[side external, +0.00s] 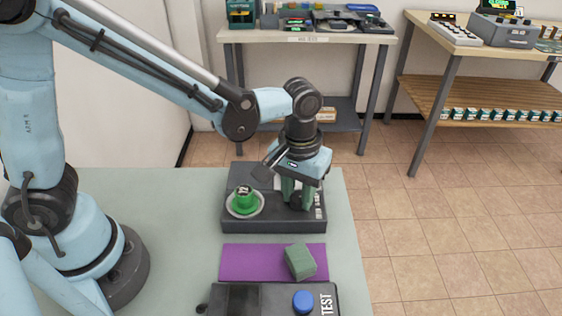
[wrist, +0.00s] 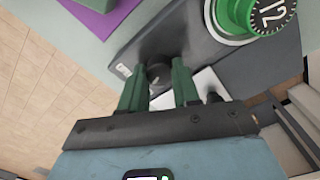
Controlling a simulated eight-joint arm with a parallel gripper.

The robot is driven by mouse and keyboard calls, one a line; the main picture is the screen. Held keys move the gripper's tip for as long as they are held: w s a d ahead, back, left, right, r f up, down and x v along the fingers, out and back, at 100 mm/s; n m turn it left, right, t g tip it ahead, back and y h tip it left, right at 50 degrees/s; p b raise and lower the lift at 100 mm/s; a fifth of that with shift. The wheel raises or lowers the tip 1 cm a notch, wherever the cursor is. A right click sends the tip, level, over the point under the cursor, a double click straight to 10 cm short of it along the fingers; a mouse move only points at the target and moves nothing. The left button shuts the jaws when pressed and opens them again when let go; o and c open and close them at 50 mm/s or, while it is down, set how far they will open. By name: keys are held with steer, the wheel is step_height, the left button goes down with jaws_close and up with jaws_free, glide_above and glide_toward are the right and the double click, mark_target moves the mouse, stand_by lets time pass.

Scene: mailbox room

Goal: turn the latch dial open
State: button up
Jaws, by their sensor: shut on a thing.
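A dark grey box (side external: 235,224) stands on the table. A small dark dial (wrist: 157,74) sits on the box's right part. My gripper (side external: 297,197) points down over the box, and its two green fingers are shut on the dial. In the wrist view the dial shows between the fingertips (wrist: 160,80). In the side view the fingers hide most of the dial. The angle of the dial is hard to read.
A green knob (side external: 243,197) marked with a number rises from a pale ring on the box's left part. In front lie a purple mat (side external: 240,262) with a green block (side external: 299,261) and a panel (side external: 240,300) with a blue button (side external: 303,301).

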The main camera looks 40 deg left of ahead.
steer(key=m, duration=0.5)
steer(key=shift+m, duration=2.5)
steer(key=o, duration=1.1)
steer(key=shift+c, duration=0.2)
